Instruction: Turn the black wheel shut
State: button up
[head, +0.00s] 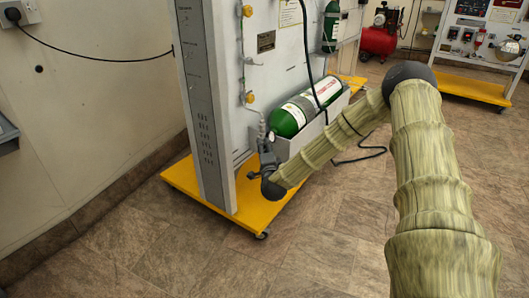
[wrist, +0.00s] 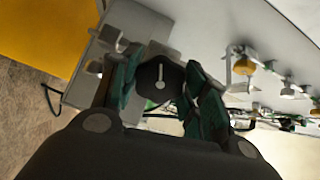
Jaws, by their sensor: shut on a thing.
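The black wheel (wrist: 160,86) shows in the wrist view as a dark faceted knob with a pale pointer mark on its face. My gripper (wrist: 162,72) has a green-padded finger on each side of it and is shut on it. In the head view my gripper (head: 265,150) is at the lower left end of the green cylinder, beside the panel's edge. There the wheel is hidden by the gripper and cannot be made out.
The green cylinder (head: 301,111) lies in a grey cradle (head: 321,133) on the panel (head: 230,75). A yellow base (head: 262,213) sits below. Yellow-knobbed fittings (head: 249,98) and a black hose are close by. A red compressor (head: 378,42) stands behind. The floor at front is clear.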

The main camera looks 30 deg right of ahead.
jog(key=m+b, duration=0.1)
jog(key=m, duration=0.1)
jog(key=m+b, duration=0.2)
jog(key=m, duration=0.1)
jog(key=shift+f+m, duration=0.3)
jog(key=shift+f, duration=0.05)
jog(key=m+b, duration=0.5)
jog(key=m, duration=0.1)
jog(key=shift+f, duration=0.1)
jog(key=m+b, duration=0.6)
jog(key=b, duration=0.1)
jog(key=shift+f, duration=0.1)
jog(key=m+b, duration=0.3)
jog(key=shift+a, duration=0.1)
jog(key=shift+r+m+b, duration=0.25)
jog(key=shift+m+b, duration=0.4)
jog(key=shift+m, duration=0.25)
jog(key=shift+r, duration=0.1)
jog(key=o, duration=1)
jog(key=shift+r, duration=0.1)
